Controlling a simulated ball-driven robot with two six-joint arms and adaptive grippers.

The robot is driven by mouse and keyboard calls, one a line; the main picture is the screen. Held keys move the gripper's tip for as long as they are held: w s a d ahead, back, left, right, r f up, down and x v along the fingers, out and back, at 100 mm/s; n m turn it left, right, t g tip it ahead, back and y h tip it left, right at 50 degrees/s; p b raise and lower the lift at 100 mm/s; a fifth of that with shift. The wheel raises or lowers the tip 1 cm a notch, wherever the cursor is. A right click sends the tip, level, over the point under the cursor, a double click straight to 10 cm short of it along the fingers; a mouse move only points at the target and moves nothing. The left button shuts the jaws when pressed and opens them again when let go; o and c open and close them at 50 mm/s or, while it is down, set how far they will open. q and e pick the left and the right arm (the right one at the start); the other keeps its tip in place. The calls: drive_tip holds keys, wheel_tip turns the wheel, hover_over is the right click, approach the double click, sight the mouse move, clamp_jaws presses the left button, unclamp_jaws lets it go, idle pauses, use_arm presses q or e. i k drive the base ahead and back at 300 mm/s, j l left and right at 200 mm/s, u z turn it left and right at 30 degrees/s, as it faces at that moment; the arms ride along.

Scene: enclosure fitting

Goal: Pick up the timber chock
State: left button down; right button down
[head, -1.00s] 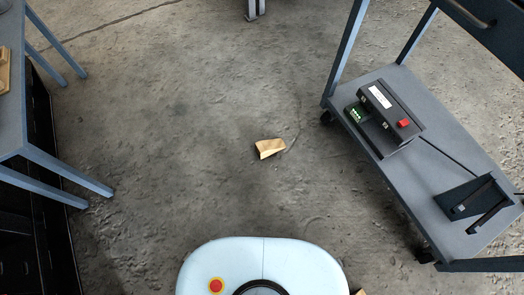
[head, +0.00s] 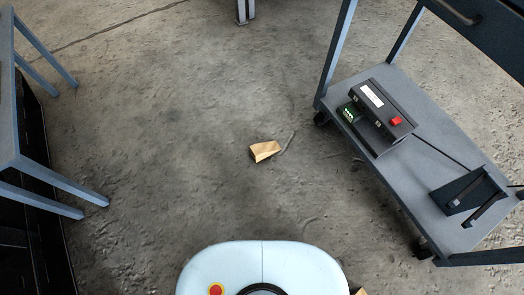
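The timber chock (head: 264,151) is a small pale tan wooden block. It lies on the concrete floor near the middle of the head view, ahead of my base. Nothing touches it from above, and its near side is in shadow. Neither of my grippers shows in the head view, so I cannot see whether they are open or shut.
A blue-grey cart (head: 447,146) stands at the right, with a dark device with a red button (head: 386,108) and a black bracket (head: 468,192) on its lower shelf. A blue-framed table (head: 45,174) stands at the left. The floor around the chock is clear.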

sight(260, 152)
drive_tip(key=i+j+z, duration=0.15)
drive_tip(key=i+j, duration=0.2)
drive_tip(key=j, duration=0.15)
drive_tip(key=i+j+z, duration=0.1)
drive_tip(key=i+j, duration=0.2)
drive_tip(key=j, duration=0.2)
